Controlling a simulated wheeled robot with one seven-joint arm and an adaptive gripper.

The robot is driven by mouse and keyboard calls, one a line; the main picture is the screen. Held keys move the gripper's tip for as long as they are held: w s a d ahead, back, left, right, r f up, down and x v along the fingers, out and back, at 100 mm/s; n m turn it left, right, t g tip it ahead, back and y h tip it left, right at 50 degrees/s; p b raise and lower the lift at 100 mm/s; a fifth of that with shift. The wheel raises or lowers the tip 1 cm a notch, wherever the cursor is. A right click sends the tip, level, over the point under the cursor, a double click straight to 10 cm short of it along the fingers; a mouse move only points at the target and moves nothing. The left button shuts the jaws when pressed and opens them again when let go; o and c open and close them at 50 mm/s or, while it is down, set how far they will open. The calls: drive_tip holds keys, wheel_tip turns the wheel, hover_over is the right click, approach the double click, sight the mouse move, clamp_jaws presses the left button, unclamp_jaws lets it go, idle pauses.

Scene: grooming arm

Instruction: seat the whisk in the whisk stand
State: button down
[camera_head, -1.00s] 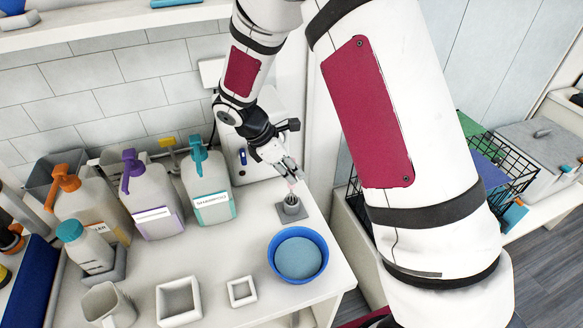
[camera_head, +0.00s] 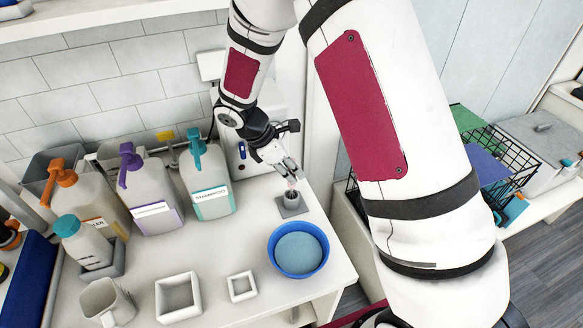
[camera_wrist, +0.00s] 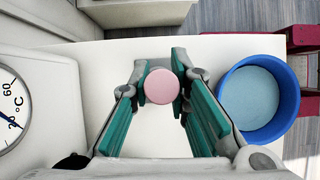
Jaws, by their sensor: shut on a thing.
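The whisk is upright between my gripper's fingers, with its round pink handle end (camera_wrist: 160,86) facing the wrist camera. In the head view a small pink bit of the whisk (camera_head: 291,183) shows just under the fingertips. My gripper (camera_head: 289,176) points down, shut on the handle; it also shows in the wrist view (camera_wrist: 160,72). The grey whisk stand (camera_head: 291,208), a small cup on a square base, is directly below. The whisk's lower end is at the cup's mouth and looks to be inside it; how deep I cannot tell.
A blue bowl (camera_head: 298,273) stands close in front of the stand, near the counter's edge. Pump bottles (camera_head: 207,185) stand to the left. Square holders (camera_head: 242,287) and a pale mug (camera_head: 106,303) are at the front. A dial (camera_wrist: 14,105) is at the wrist view's left.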

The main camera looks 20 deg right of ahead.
drive_tip(key=shift+f, duration=0.1)
drive_tip(key=c, duration=1.4)
unclamp_jaws()
drive_tip(key=shift+c, duration=0.2)
drive_tip(key=v, duration=1.2)
drive_tip(key=o, duration=1.2)
drive_tip(key=shift+o, duration=0.2)
